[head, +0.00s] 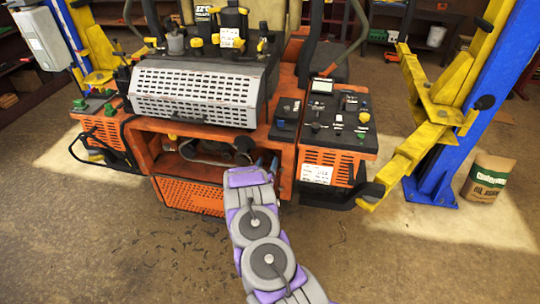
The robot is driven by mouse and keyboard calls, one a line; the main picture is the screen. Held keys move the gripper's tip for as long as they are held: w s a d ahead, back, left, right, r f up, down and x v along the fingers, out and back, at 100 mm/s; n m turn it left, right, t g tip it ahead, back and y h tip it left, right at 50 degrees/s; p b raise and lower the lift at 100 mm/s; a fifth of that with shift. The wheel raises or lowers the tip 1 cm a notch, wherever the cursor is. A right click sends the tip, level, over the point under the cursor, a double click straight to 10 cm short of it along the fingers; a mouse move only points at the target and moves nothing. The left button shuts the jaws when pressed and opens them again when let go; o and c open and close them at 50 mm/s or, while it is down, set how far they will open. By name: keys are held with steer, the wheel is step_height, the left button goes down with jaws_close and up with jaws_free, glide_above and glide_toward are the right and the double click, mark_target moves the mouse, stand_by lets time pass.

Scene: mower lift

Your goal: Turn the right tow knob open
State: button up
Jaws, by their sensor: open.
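The orange mower (146,150) stands in the middle of the head view, with a recessed opening low in its body. A dark rounded part (243,145) shows at the right side of this opening, and a small yellow knob (172,137) shows at its left. I cannot tell which part is the right tow knob; my arm may hide it. My purple and grey arm reaches up from the bottom of the view. My gripper (266,164) is open at the right end of the opening, close to the mower body. Its fingertips are small and dark, and I cannot see anything between them.
Yellow lift arms (422,135) flank the mower, with a blue lift post (480,90) at the right. A control panel (348,118) with small levers sits right of the opening. A paper sack (488,178) stands by the post. The floor in front is clear apart from scattered debris.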

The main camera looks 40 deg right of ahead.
steer(key=v, duration=0.8)
steer(key=shift+s+a, duration=0.15)
steer(key=shift+a, duration=0.1)
steer(key=shift+f, duration=0.1)
